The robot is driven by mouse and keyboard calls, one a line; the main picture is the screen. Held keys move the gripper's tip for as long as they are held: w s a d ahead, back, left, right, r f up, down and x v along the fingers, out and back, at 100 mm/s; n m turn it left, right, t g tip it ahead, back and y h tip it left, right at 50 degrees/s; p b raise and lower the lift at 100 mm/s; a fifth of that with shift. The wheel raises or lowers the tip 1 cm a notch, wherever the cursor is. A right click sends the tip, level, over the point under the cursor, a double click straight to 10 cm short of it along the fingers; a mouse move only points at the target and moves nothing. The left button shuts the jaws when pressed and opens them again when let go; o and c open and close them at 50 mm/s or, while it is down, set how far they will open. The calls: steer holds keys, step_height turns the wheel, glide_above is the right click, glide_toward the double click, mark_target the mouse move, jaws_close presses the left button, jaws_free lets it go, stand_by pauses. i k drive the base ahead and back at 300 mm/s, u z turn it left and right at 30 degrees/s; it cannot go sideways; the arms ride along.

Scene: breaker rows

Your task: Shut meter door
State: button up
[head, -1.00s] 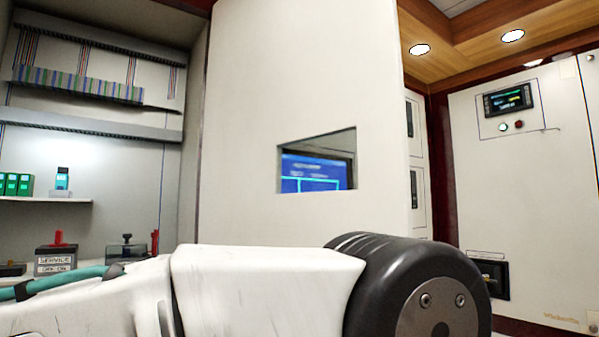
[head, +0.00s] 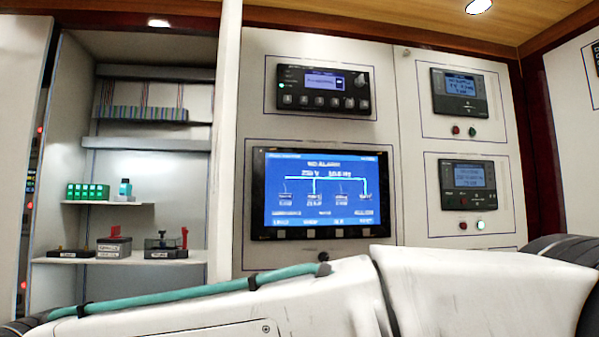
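The door appears as a narrow, tall white strip (head: 226,140), seen nearly edge-on between the shelf bay and the meter panel. It seems to stand open, swung out from the panel; its window cannot be made out at this angle. The meter panel (head: 410,130) is exposed to its right, with a large lit blue screen (head: 322,195) and smaller meters. My gripper is out of view. My white arm crosses the bottom of the view, below the screen, and hides the lower front; whether it touches the door cannot be told.
An open bay (head: 150,170) at left holds a shelf (head: 110,203) with green blocks (head: 88,191) and a lower shelf (head: 130,257) with several switch devices. Another white panel (head: 22,110) stands at far left. Another white cabinet (head: 575,130) is at far right.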

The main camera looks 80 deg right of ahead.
mark_target(221, 207)
steer(key=k, duration=1.15)
steer(key=z, duration=0.6)
steer(key=k, duration=0.6)
steer(key=z, duration=0.55)
